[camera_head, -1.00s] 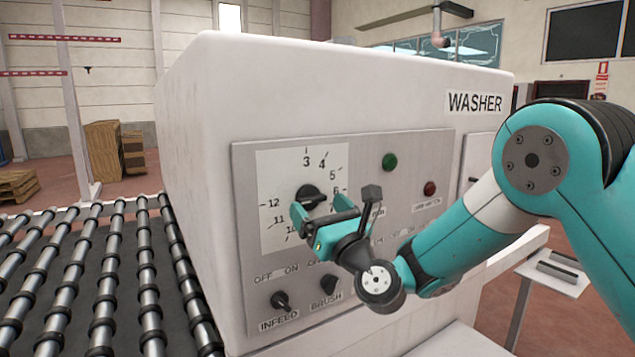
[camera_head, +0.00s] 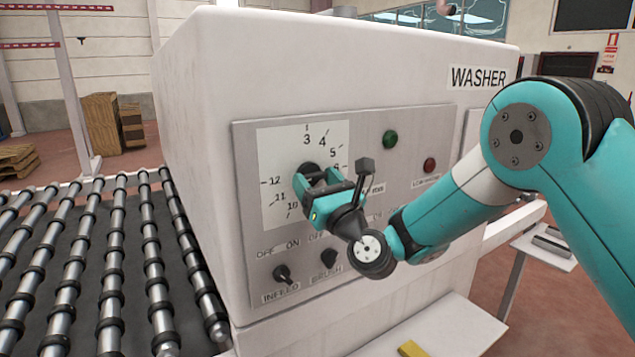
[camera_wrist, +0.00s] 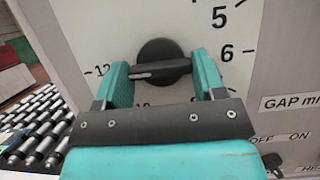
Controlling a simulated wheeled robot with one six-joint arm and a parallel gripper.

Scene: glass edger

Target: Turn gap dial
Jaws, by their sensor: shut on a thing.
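The gap dial (camera_wrist: 160,56) is a round black knob with a bar handle, set in a white scale plate (camera_head: 277,152) with numbers on the washer panel. My gripper (camera_wrist: 163,72) has its two teal fingers at the two ends of the bar and is shut on it. The bar lies nearly level in the wrist view, its paler pointer end toward the left finger, on the 12 side. In the head view my gripper (camera_head: 318,182) covers most of the dial (camera_head: 309,169) and the lower right of the scale.
Below the dial are the INFEED knob (camera_head: 282,273) and the BRUSH knob (camera_head: 328,258). A green button (camera_head: 390,140) and a red button (camera_head: 430,165) are to the right. A roller conveyor (camera_head: 95,270) runs at left. A white ledge (camera_head: 450,330) with a yellow item (camera_head: 411,349) is below.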

